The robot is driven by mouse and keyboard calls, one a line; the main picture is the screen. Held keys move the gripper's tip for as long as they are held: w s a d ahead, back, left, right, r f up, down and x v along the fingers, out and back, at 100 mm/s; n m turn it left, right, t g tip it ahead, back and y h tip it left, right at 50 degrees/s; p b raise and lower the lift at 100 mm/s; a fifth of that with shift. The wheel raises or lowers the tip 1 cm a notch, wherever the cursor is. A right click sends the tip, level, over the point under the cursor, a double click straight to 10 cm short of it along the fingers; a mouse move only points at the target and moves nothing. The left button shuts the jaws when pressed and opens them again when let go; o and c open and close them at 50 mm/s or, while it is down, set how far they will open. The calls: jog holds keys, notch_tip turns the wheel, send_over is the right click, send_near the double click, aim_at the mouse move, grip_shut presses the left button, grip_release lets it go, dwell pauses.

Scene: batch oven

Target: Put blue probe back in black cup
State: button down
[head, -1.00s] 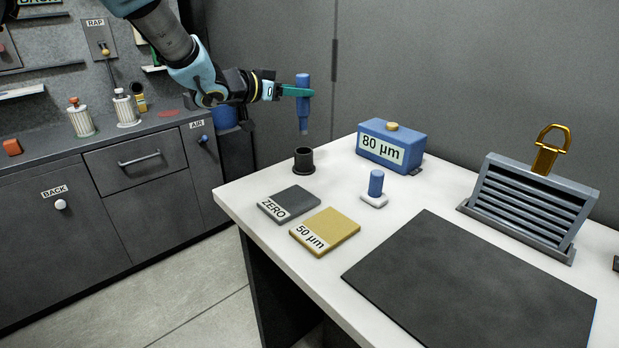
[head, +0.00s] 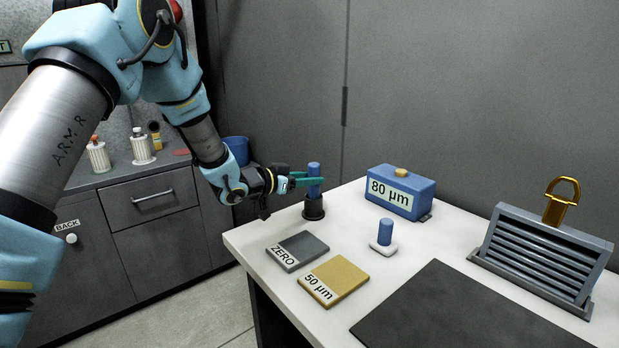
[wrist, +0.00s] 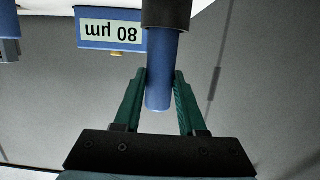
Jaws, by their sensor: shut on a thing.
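The blue probe (head: 314,173) stands upright with its lower end inside the black cup (head: 313,211), near the far left edge of the white table. My gripper (head: 312,182) is shut on the probe's upper part, coming in from the left. In the wrist view, upside down, the green fingers of my gripper (wrist: 161,88) pinch the blue probe (wrist: 159,95), and its other end goes into the black cup (wrist: 166,14). Whether the probe touches the cup's bottom is hidden.
A blue 80 µm box (head: 399,196) stands right of the cup. A second blue cylinder (head: 385,232) on a white base, a grey ZERO plate (head: 305,246) and a yellow 50 µm plate (head: 343,277) lie nearer. A dark mat (head: 450,315) and slatted rack (head: 540,258) are to the right.

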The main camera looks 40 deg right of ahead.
jog(key=shift+c, duration=2.4)
grip_release()
jog(key=b+v, duration=0.3)
jog(key=v, duration=0.9)
jog(key=shift+w, duration=0.1)
